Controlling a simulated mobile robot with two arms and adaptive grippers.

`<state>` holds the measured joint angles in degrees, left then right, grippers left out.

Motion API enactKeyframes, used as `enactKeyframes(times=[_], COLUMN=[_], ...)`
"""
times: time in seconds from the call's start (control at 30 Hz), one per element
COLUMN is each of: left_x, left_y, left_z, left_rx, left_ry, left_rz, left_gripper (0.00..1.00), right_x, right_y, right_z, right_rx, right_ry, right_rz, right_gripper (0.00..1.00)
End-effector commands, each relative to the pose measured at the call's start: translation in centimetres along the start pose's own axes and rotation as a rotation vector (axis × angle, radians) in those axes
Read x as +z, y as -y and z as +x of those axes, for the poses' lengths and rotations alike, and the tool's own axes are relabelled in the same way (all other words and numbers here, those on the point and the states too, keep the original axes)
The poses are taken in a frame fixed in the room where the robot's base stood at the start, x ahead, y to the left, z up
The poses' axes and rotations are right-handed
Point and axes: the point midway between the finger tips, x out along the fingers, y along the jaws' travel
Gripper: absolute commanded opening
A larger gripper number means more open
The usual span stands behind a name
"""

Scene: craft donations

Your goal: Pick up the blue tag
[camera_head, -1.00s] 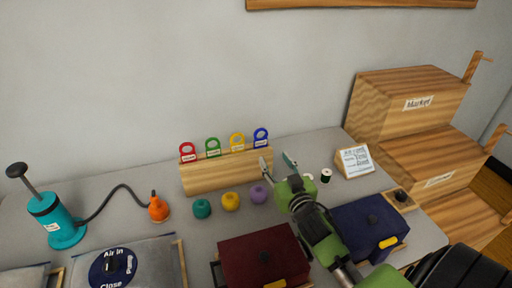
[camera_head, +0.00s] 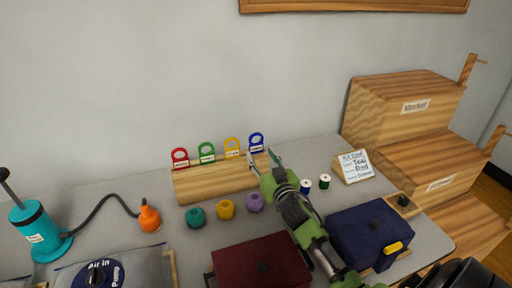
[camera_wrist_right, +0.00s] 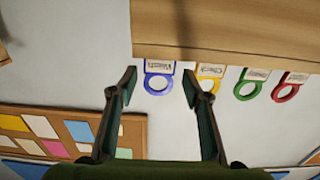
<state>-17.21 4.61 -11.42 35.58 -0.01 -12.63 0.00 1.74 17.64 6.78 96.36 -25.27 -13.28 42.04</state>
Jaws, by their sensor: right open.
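The blue tag (camera_head: 256,142) stands at the right end of a wooden block (camera_head: 215,183), beside the yellow tag (camera_head: 232,146), green tag (camera_head: 207,151) and red tag (camera_head: 180,157). My right gripper (camera_head: 263,158) is open, just in front of the blue tag's end of the block. In the right wrist view the blue tag (camera_wrist_right: 158,79) shows between the two open fingers (camera_wrist_right: 160,82), nearer the left finger, with no contact visible. The yellow tag (camera_wrist_right: 209,73) is behind or close to the right finger. My left gripper is not seen.
Teal (camera_head: 195,217), yellow (camera_head: 226,209) and purple (camera_head: 255,202) balls lie in front of the block. Two thread spools (camera_head: 324,182), a sign (camera_head: 355,165), a navy box (camera_head: 368,232) and a dark red box (camera_head: 262,265) surround my right arm. A teal pump (camera_head: 38,232) stands left.

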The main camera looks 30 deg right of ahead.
Motion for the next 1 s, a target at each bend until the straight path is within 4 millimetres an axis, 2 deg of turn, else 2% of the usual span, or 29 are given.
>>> enactKeyframes(times=[0.17, 0.53, 0.87, 0.93, 1.0], left_x=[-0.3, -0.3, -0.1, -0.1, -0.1], left_y=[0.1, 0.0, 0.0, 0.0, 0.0], left_z=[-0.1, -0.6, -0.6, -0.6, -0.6], left_rx=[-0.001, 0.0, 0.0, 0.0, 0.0], left_ry=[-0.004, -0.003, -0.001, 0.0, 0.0], left_rz=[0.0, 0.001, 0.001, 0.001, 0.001], left_gripper=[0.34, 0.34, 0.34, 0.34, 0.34], right_x=[-0.1, -0.3, -0.2, -0.2, -0.2], right_y=[0.0, 0.0, -0.1, -0.1, -0.1], right_z=[1.0, 5.4, 5.9, 5.9, 5.9], right_rx=[0.0, -0.001, -0.001, -0.001, -0.001], right_ry=[0.0, 0.0, 0.0, 0.0, 0.0], right_rz=[-0.001, 0.001, 0.0, 0.0, 0.0], right_gripper=[0.44, 0.44, 0.44, 0.26, 0.24])
